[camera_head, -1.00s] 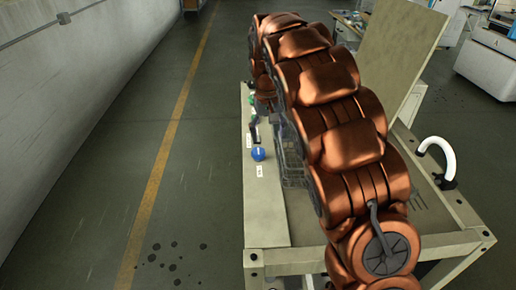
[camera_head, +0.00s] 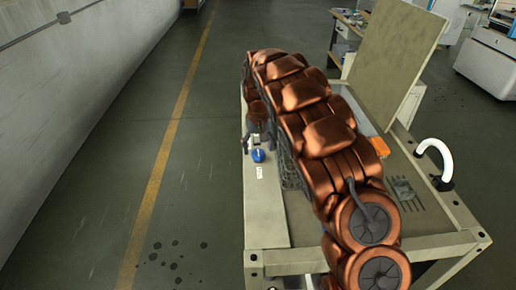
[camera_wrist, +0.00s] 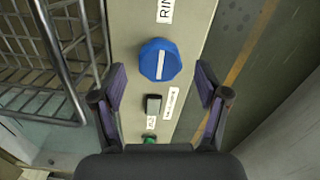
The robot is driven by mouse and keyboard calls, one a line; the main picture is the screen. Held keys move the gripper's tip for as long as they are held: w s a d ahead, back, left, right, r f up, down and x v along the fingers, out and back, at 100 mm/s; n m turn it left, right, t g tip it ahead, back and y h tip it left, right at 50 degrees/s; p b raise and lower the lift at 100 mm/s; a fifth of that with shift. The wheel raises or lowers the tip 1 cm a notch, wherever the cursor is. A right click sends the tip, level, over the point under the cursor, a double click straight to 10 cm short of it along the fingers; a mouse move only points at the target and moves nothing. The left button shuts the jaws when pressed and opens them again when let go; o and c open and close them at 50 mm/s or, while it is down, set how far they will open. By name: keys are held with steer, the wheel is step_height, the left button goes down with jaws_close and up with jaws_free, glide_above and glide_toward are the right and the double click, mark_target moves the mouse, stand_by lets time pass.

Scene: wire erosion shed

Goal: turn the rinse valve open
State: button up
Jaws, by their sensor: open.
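The rinse valve is a round blue knob (camera_wrist: 158,60) with a white line across its face, on a beige panel strip. In the wrist view the line runs nearly up and down, along the strip. A partly cut-off label starting "RIN" (camera_wrist: 165,10) is above it. In the head view the knob (camera_head: 258,155) is just in front of my gripper (camera_head: 254,140). My gripper (camera_wrist: 161,78) is open and empty, its purple-grey fingers spread to either side of the knob's near edge in the wrist view. I see no contact with the knob.
A black switch (camera_wrist: 153,104) and a green button (camera_wrist: 149,140) sit on the same strip, between the fingers and the palm. A wire basket (camera_wrist: 50,45) is left of the strip. An orange block (camera_head: 379,147) and a white curved pipe (camera_head: 434,146) are on the bench's right.

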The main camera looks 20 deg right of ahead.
steer(key=shift+f, duration=0.8)
steer(key=c, duration=1.2)
